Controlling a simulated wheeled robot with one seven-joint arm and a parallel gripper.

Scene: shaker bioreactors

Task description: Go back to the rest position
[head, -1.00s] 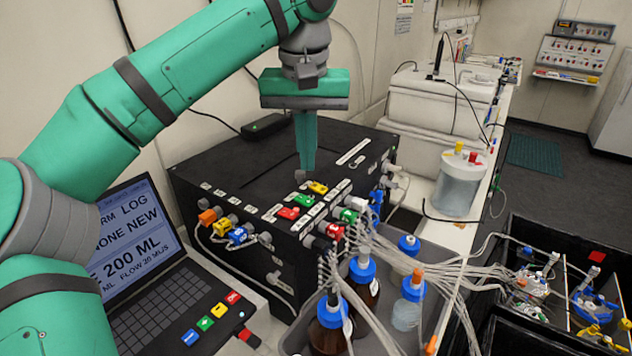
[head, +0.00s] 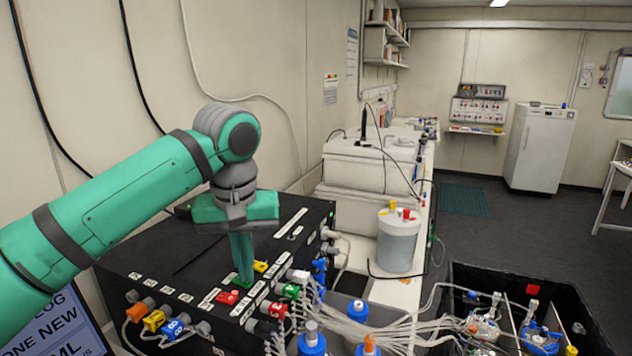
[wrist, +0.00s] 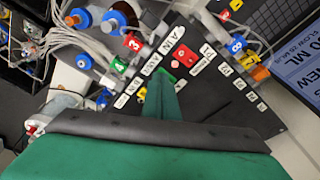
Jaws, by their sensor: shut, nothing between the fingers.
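My gripper (head: 243,278) points straight down over the top of the black pump box (head: 190,258), its green fingers together and empty. The fingertips are close to the row of coloured buttons, between the red button (head: 228,298) and the yellow button (head: 260,267). In the wrist view my gripper (wrist: 165,82) covers part of the box top, with its tips at the green button (wrist: 168,79) and the red button (wrist: 181,55) just beyond. Whether the tips touch the green button I cannot tell.
Coloured connectors with tubes line the box's front, including a red one (head: 278,311). Blue-capped bottles (head: 312,340) stand in front. A black crate (head: 580,290) is at right. A laptop (head: 55,330) is at lower left.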

